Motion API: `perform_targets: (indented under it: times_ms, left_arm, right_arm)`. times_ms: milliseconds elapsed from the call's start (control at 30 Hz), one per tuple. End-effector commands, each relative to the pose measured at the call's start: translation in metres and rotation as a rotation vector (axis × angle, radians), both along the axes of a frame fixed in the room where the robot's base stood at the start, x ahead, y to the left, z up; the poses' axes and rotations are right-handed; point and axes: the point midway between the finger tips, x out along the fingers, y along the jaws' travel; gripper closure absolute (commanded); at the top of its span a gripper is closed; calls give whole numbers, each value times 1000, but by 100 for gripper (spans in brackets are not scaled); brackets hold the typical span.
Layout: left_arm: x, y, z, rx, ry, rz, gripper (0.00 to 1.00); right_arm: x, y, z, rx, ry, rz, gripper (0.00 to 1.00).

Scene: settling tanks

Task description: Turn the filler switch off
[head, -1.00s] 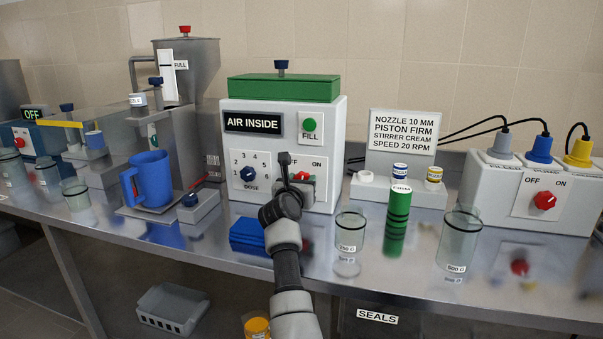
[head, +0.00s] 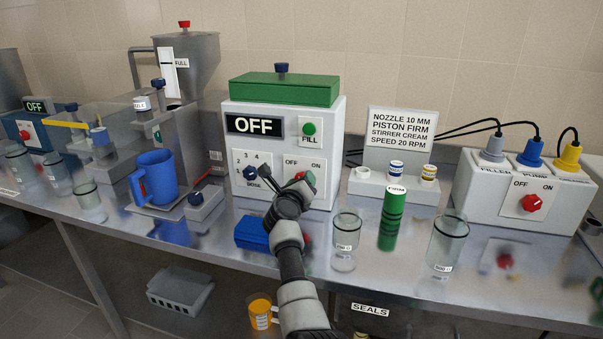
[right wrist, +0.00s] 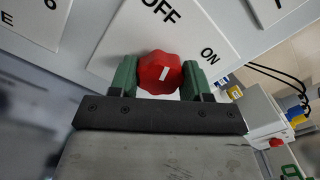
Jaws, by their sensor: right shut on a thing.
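The filler (head: 233,150) is the white box with a green lid in the middle of the head view. Its display (head: 253,125) reads OFF. My right gripper (head: 302,183) is at its OFF/ON switch, which it mostly hides there. In the right wrist view the switch is a red knob (right wrist: 160,77) between my two green fingers, which are shut on it. The white mark on the knob points up, roughly towards the OFF word, away from ON. My left gripper is not in view.
A blue dose knob (head: 250,173) is left of the switch and a green FILL button (head: 309,129) above. A blue block (head: 252,234) lies below the arm. Glass beakers (head: 346,240) and a green cylinder (head: 393,215) stand to the right. A blue jug (head: 156,177) stands left.

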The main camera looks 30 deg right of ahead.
Motion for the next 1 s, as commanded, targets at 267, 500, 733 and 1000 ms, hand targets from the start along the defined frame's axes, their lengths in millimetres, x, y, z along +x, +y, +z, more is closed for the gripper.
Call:
perform_targets:
  times_ms: [267,500,733,1000]
  left_arm:
    - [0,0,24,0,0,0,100]
    - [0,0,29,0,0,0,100]
    - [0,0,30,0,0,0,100]
    - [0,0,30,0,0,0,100]
  right_arm:
    - [0,0,2,-100,119,2,76]
    - [0,1,0,-141,166,1,76]
    - [0,1,-1,-151,178,1,76]
    - [0,1,-1,-151,178,1,49]
